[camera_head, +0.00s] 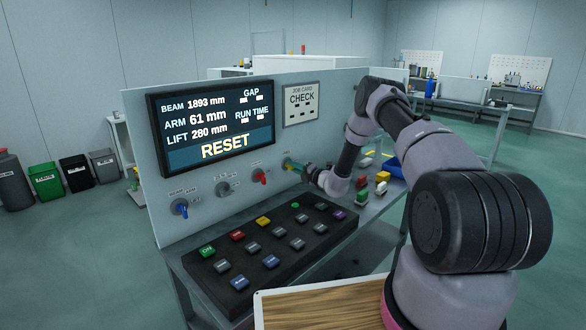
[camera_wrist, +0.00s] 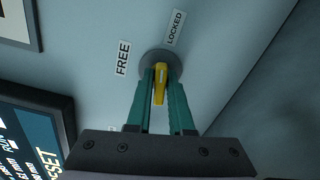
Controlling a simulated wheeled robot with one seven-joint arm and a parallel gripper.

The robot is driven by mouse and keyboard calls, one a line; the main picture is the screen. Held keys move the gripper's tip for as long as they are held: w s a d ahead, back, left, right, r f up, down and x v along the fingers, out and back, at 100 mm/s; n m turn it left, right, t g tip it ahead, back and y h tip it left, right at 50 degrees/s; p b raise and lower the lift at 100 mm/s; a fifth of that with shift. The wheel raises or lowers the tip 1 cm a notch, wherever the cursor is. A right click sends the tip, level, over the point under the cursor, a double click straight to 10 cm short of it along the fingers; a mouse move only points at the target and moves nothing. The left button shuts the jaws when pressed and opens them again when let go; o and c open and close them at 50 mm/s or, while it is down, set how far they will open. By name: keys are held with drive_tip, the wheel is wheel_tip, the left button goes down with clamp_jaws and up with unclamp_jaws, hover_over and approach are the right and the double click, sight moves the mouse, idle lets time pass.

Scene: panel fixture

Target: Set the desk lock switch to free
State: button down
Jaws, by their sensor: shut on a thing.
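The desk lock switch (camera_wrist: 160,82) is a yellow lever on a round grey base on the upright panel. In the wrist view, the label FREE (camera_wrist: 123,58) is left of the base and the label LOCKED (camera_wrist: 174,28) is above it, slightly right. My gripper (camera_wrist: 161,72) has its two teal fingers shut on the yellow lever, one on each side. I cannot tell which label the lever points to. In the head view, my gripper (camera_head: 291,165) reaches the panel right of the red knob, and its fingers mostly hide the switch.
A red knob (camera_head: 261,177), a grey knob (camera_head: 223,188) and a blue knob (camera_head: 180,207) sit on the panel to the left. A sloped button box (camera_head: 262,243) lies below. A screen (camera_head: 212,126) and a job card (camera_head: 301,103) are above. Small coloured blocks lie right of my gripper.

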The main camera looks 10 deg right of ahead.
drive_tip(key=n, duration=0.4)
drive_tip(key=shift+n, duration=0.3)
drive_tip(key=n, duration=0.3)
drive_tip(key=shift+n, duration=0.4)
drive_tip(key=n, duration=0.3)
drive_tip(key=shift+f, duration=0.1)
drive_tip(key=shift+n, duration=2)
drive_tip(key=c, duration=0.9)
unclamp_jaws()
drive_tip(key=shift+s+d, duration=0.1)
